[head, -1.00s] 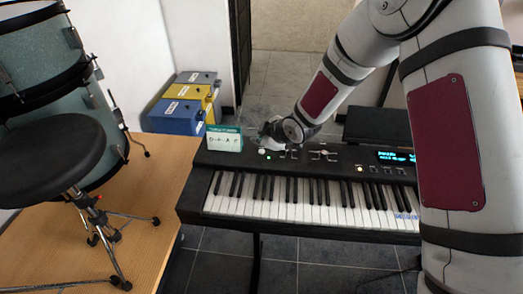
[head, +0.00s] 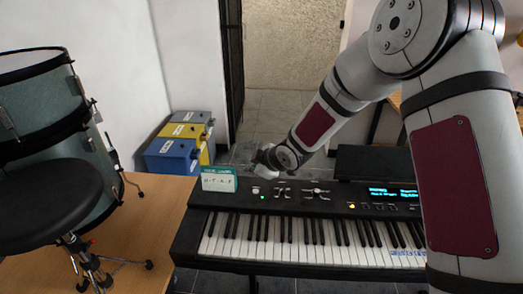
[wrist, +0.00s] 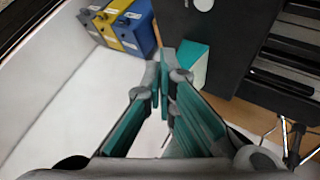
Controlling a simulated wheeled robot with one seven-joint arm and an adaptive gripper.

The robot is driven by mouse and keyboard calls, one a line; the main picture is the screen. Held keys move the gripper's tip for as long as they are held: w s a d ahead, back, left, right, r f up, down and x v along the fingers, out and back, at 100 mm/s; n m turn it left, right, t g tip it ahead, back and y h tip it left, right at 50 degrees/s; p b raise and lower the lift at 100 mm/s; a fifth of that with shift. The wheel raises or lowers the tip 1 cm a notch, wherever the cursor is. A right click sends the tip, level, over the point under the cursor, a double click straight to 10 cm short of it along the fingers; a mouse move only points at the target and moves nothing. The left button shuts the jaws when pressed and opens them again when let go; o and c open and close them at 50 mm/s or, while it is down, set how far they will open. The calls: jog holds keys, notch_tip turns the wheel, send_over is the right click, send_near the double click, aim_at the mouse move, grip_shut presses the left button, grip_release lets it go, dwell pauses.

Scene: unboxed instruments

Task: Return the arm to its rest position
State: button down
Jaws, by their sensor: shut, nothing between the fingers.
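My gripper (head: 260,154) is at the end of my grey arm, above and behind the keyboard's back edge in the head view. In the wrist view my gripper (wrist: 164,70) shows its teal fingers closed together with nothing between them. The black keyboard (head: 310,215) stands below it, with a lit blue display at the right. A small teal and white card (head: 219,180) stands on the keyboard's back left corner. The card also shows just right of the fingertips in the wrist view (wrist: 195,62).
Blue, yellow and grey boxes (head: 181,141) stand by the white wall. A black stool (head: 48,208) and a teal drum (head: 45,125) are at the left on a wooden platform (head: 140,225). A dark door frame (head: 233,60) opens at the back onto clear floor.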

jog(key=shift+r, duration=0.1)
jog(key=s+d+r+m+h, duration=0.35)
jog(key=s+d+r, duration=0.25)
jog(key=d+r, duration=0.3)
jog(key=s+d+r+m+h, duration=0.2)
jog(key=s+d+r+m, duration=0.25)
jog(key=d+r, duration=0.5)
jog(key=s+d+r+m, duration=0.1)
jog(key=s+d+m, duration=0.1)
jog(key=s, duration=0.7)
jog(key=s+d+r+m+g, duration=0.1)
jog(key=s+m, duration=0.3)
jog(key=s, duration=0.5)
jog(key=s+d+r+m+g, duration=0.1)
jog(key=s+d+r+m, duration=0.1)
jog(key=s, duration=0.7)
jog(key=shift+s+d+r+m, duration=0.35)
jog(key=shift+d+m, duration=0.15)
jog(key=shift+d, duration=0.35)
jog(key=shift+h, duration=0.25)
